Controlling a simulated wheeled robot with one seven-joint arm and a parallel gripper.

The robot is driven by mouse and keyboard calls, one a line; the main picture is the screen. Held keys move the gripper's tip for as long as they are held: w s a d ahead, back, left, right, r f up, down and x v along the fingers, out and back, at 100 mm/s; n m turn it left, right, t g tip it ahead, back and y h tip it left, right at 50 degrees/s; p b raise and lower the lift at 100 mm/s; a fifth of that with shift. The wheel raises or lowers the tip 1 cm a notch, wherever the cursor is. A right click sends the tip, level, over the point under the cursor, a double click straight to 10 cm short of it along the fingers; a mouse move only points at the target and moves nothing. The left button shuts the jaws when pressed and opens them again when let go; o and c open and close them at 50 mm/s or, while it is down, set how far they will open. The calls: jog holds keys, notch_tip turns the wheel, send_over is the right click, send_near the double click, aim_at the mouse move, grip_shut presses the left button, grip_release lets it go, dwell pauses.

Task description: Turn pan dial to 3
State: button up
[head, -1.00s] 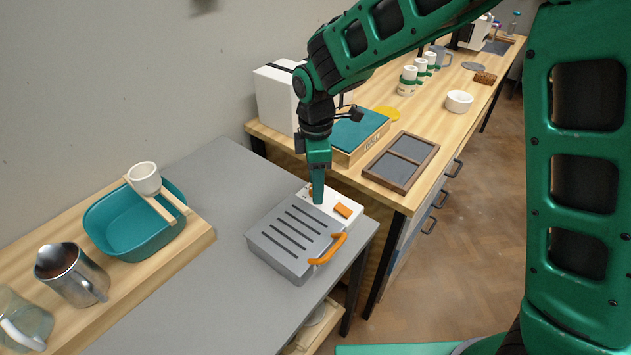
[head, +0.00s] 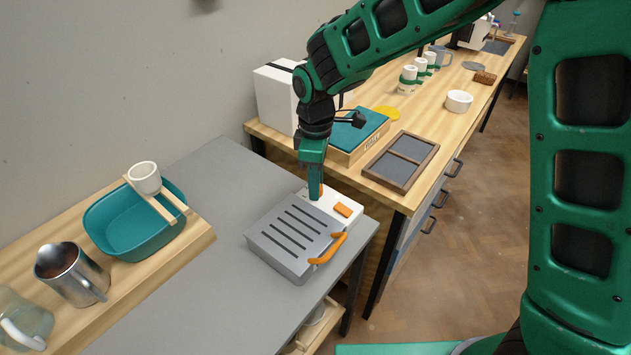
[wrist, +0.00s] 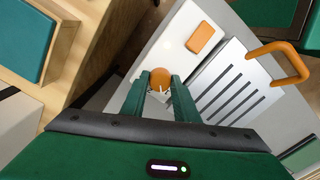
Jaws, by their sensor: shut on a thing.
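The pan device is a grey slotted lid or plate (head: 294,238) with an orange handle (head: 328,249) and a white control panel (head: 334,208) behind it. The panel carries an orange rectangular button (head: 343,210) and a round orange dial (wrist: 160,77), which also shows partly in the head view (head: 321,191). My gripper (wrist: 158,88) points down at the panel, its fingers shut on the dial, one on each side. A pale pointer mark shows on the dial between the fingers. The scale numbers cannot be read.
The pan device stands near the right edge of the grey table (head: 200,215). A teal-topped box (head: 358,132) and a framed tray (head: 400,160) lie on the wooden bench behind. A teal basin (head: 135,240) and metal pitcher (head: 72,273) stand at left.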

jog(key=m, duration=0.4)
jog(key=shift+w+r+m, duration=0.1)
jog(key=shift+w+m, duration=0.15)
jog(key=shift+m, duration=0.15)
jog(key=m, duration=1)
jog(key=shift+m, duration=2.9)
jog(key=o, duration=1.1)
jog(key=shift+c, duration=0.2)
jog(key=shift+s, duration=0.1)
